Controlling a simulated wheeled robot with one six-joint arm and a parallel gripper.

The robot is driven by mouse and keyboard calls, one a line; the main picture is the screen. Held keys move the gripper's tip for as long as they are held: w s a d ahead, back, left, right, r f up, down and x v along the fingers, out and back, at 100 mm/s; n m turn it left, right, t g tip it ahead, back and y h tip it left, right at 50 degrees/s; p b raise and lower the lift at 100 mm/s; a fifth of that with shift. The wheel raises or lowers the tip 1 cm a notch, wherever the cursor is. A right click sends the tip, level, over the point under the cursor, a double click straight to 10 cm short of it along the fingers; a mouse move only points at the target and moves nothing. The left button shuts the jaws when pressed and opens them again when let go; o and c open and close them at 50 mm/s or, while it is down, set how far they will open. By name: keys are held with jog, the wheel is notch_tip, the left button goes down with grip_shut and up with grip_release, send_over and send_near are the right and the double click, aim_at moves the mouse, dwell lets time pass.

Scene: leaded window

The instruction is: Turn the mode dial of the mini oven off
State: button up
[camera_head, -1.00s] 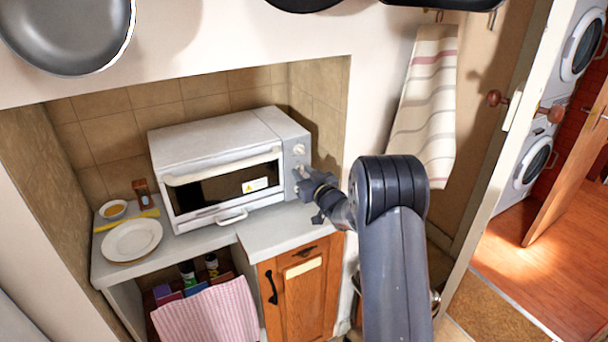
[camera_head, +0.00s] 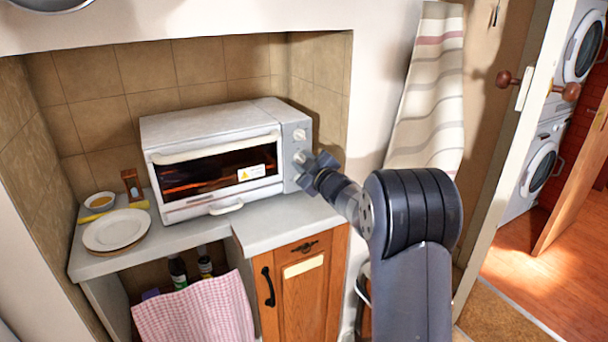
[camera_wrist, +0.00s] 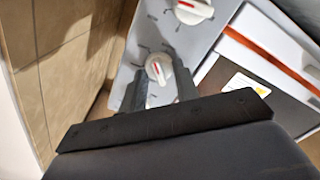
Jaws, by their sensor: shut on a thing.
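The mini oven (camera_head: 215,125) stands on the counter, with a grey control panel on its right side. Orange heating bars glow behind its glass. My gripper (camera_head: 304,170) is at the panel; it also shows in the wrist view (camera_wrist: 160,92). In the wrist view its two fingers are shut on a white dial with a red mark (camera_wrist: 158,68). I cannot read any label, so I cannot tell that this is the mode dial. Another white dial (camera_wrist: 193,10) is free beyond it. In the head view my gripper hides the lower panel.
A tiled wall (camera_wrist: 60,45) is close beside the panel. A pink checked cloth (camera_head: 195,310) hangs below the counter.

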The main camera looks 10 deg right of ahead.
jog(key=n+b, duration=0.1)
jog(key=n, duration=0.1)
jog(key=n+b, duration=0.4)
jog(key=shift+f, duration=0.25)
jog(key=n+b, duration=0.3)
jog(key=n, duration=0.1)
jog(key=n+b, duration=0.2)
jog(key=n, duration=0.1)
jog(key=shift+f+n, duration=0.1)
jog(key=shift+n, duration=0.3)
jog(key=n+b, duration=0.4)
jog(key=n, duration=0.3)
jog(key=n+b, duration=0.2)
jog(key=n, duration=0.1)
jog(key=shift+d+f+n, duration=0.1)
jog(key=shift+n, duration=0.2)
jog(key=shift+n+b, duration=0.75)
jog(key=shift+n, duration=0.75)
